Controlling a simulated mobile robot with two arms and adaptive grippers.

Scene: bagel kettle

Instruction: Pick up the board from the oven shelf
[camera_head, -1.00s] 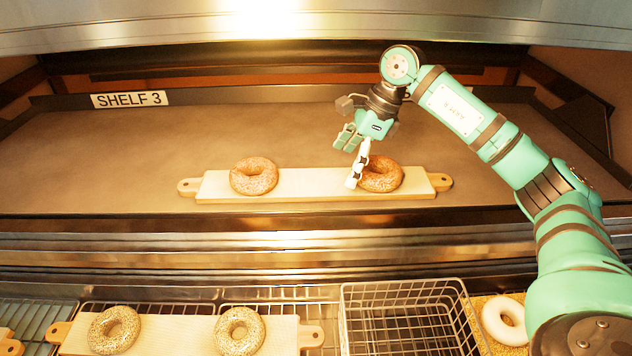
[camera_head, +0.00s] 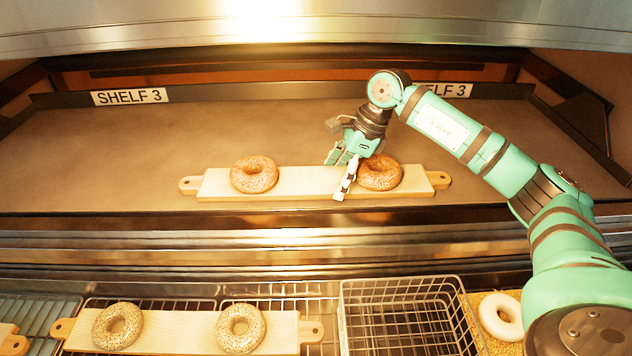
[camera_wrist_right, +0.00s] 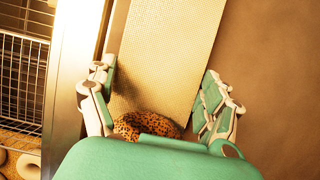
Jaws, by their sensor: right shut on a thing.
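The pale wooden board (camera_head: 300,182) lies flat on the oven shelf (camera_head: 120,140) near its front edge, with a rounded handle at each end. It bears two seeded bagels, a left one (camera_head: 254,174) and a right one (camera_head: 381,173). My right gripper (camera_head: 343,176) is at the board just left of the right bagel, its fingers across the board's width. In the right wrist view, the fingers (camera_wrist_right: 158,78) stand at the two long edges of the board (camera_wrist_right: 178,40), shut on it, with the bagel (camera_wrist_right: 146,124) partly hidden below. My left gripper is out of view.
Below the oven front, a second board (camera_head: 178,332) with two seeded bagels lies on a wire rack. An empty wire basket (camera_head: 405,310) stands to its right, beside a seed-filled tray with a white bagel (camera_head: 503,316). The shelf behind the board is clear.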

